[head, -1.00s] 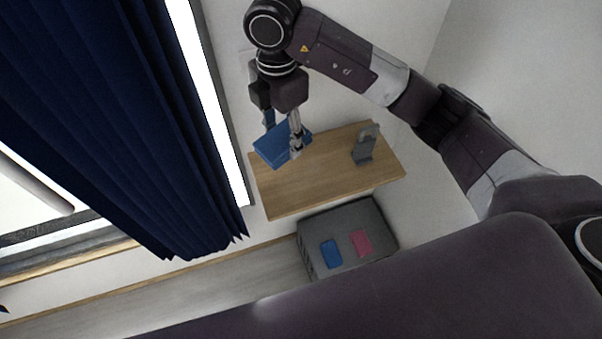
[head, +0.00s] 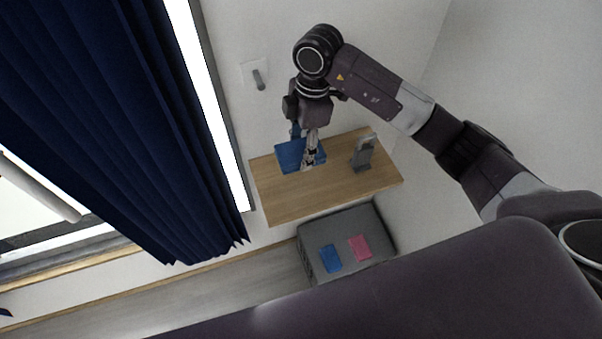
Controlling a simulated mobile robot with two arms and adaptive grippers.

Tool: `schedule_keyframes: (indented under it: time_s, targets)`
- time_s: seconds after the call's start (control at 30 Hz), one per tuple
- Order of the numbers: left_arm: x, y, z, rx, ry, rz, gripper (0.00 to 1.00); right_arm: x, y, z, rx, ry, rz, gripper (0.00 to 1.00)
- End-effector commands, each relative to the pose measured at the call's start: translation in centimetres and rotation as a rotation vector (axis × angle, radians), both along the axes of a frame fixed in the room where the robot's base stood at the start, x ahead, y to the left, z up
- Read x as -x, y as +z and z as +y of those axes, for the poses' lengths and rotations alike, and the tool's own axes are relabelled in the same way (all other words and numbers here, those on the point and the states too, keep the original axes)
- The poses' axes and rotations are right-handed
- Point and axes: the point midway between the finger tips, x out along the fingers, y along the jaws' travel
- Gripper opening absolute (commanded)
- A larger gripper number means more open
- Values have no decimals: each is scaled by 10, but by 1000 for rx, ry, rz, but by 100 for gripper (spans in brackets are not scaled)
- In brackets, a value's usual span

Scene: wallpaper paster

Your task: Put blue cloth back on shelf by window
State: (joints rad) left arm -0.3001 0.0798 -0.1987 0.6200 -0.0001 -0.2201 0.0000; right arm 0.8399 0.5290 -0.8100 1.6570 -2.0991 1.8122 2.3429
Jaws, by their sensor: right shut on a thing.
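A flat blue folded cloth (head: 289,156) is at the back left part of the wooden shelf (head: 290,202) by the window. My right gripper (head: 309,162) points down and is shut on the cloth near its right end, hiding part of it. The cloth looks level and very close to the shelf top; I cannot tell whether it rests on it. My left gripper is not in view.
A grey stand-like object (head: 362,154) is on the shelf to the right of the cloth. Below, a grey box (head: 342,225) has a small blue item (head: 330,258) and a pink item (head: 360,248) on top. A dark blue curtain (head: 120,120) hangs left. The shelf's front is clear.

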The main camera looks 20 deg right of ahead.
Motion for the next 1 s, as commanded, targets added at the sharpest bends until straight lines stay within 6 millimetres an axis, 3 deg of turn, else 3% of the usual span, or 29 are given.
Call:
schedule_keyframes:
  time_s: [0.13,0.3,0.7,0.97,1.0]
  targets:
    - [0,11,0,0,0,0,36,2,-38,0,0,0,6,23]
    - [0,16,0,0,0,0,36,1,-69,0,1,0,1,23]
    - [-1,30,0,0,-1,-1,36,0,-113,0,0,-1,1,23]
    - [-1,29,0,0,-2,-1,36,0,-119,1,0,2,-1,23]
    - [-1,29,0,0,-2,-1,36,0,-120,1,0,2,-1,53]
